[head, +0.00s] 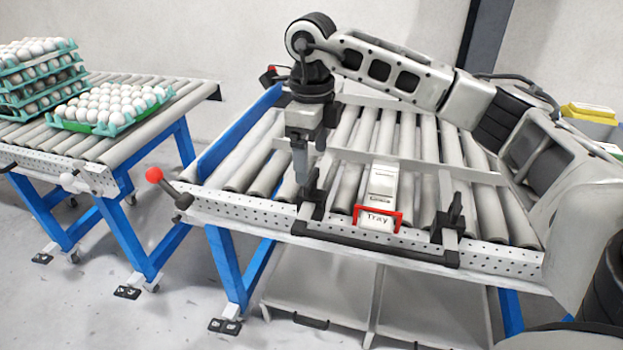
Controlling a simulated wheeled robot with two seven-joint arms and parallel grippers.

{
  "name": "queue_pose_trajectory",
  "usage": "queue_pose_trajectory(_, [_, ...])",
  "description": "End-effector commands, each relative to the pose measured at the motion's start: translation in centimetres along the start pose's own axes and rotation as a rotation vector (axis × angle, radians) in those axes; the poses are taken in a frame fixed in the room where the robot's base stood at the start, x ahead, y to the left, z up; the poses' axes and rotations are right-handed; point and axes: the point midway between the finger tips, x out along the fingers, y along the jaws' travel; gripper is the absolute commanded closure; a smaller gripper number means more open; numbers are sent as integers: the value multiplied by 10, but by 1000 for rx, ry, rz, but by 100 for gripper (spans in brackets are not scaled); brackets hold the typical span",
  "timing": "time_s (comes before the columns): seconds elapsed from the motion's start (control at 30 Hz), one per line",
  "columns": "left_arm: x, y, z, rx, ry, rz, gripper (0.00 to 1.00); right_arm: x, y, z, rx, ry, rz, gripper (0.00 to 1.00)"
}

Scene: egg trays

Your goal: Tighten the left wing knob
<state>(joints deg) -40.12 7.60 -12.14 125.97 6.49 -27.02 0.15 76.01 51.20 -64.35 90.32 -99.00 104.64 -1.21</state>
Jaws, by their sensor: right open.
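My right gripper (301,178) points straight down over the left end of the black bracket (375,247) on the front rail of the roller conveyor. Its jaws are open around or just beside the left wing knob (311,204), which they mostly hide; I cannot tell whether they touch it. The right wing knob (453,212) stands upright and black at the bracket's right end, clear of the gripper. My left gripper is not in view.
A red-framed "Tray" sign (378,218) and a white label holder (383,180) stand between the knobs. A red ball lever (154,175) sticks out left. Egg trays (110,108) rest on the left conveyor. A yellow box (588,112) is at far right.

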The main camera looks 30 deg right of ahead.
Motion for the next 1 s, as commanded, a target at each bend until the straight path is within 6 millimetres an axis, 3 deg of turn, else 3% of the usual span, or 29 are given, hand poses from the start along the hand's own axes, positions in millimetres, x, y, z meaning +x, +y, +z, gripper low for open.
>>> queue_pose_trajectory(0.1, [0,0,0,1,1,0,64,25,0,0,0,2,2,16])
queue_pose_trajectory(0.3, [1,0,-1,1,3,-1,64,51,0,0,-1,0,2,16])
queue_pose_trajectory(0.73, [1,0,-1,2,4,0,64,60,0,0,-1,-2,0,16])
queue_pose_trajectory(0.9, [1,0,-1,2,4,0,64,60,0,0,-1,-2,0,61])
queue_pose_trajectory(1.0, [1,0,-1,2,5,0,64,60,0,0,-1,-2,1,61])
